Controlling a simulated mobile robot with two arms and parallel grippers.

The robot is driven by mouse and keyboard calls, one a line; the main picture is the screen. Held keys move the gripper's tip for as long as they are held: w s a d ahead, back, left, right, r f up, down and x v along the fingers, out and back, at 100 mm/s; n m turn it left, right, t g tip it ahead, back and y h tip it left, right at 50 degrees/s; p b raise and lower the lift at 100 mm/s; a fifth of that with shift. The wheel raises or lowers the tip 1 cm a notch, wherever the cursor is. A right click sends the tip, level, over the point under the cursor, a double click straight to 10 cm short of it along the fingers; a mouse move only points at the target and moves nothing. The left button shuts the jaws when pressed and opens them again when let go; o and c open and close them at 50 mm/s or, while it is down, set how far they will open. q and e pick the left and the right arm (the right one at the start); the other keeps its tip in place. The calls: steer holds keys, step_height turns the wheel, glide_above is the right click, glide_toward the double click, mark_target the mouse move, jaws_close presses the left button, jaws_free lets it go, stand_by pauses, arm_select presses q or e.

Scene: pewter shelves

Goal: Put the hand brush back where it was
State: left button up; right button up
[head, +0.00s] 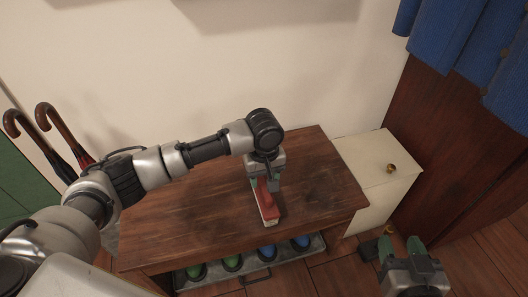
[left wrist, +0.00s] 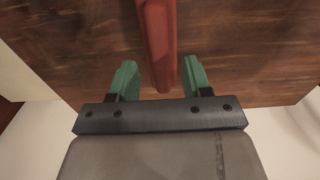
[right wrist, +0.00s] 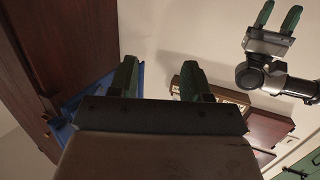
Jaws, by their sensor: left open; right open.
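The hand brush (head: 269,213) is red with a pale edge and lies on the dark wooden bench top (head: 190,220), near its middle. My left gripper (head: 263,184) is over the brush's far end, pointing down, and partly hides it. In the left wrist view the red handle (left wrist: 158,45) runs between the two green fingers (left wrist: 157,78); the fingers are open, with a gap on each side of it. My right gripper (head: 400,246) is open and empty, low at the right beyond the bench; its fingers also show in the right wrist view (right wrist: 158,80).
A white cabinet (head: 370,165) with a brass knob adjoins the bench's right side. A low tray (head: 262,273) under the bench holds several green and blue items. Umbrellas (head: 60,135) stand at left. Blue cloth (head: 460,40) hangs at upper right. Most of the bench top is clear.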

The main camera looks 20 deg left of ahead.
arm_select(q)
step_height(320, 180, up, 4)
steer(key=shift+f+p, duration=0.1)
steer(key=shift+p, duration=0.55)
step_height(320, 180, up, 4)
steer(key=p, duration=0.2)
steer(key=s+d+f+m+t+h, duration=0.2)
steer(key=s+d+f+m+h, duration=0.35)
steer(key=s, duration=0.55)
steer(key=s+a+f+m+t+y, duration=0.1)
steer(key=s+a+m+t+y, duration=0.2)
steer(key=s+a, duration=0.7)
steer(key=shift+s+a+f+t+y, duration=0.2)
steer(key=shift+s+f+t+y, duration=0.15)
steer(key=shift+s+y, duration=0.65)
arm_select(e)
steer(key=s+d+f+g+h, duration=0.2)
steer(key=s+d+f+g, duration=0.1)
steer(key=s+f+g, duration=0.4)
steer(key=shift+s+d+g+h, duration=0.3)
steer(key=shift+s+d+g, duration=0.1)
steer(key=shift+s+g, duration=0.65)
arm_select(q)
steer(key=shift+s, duration=0.1)
arm_select(e)
steer(key=shift+f, duration=0.1)
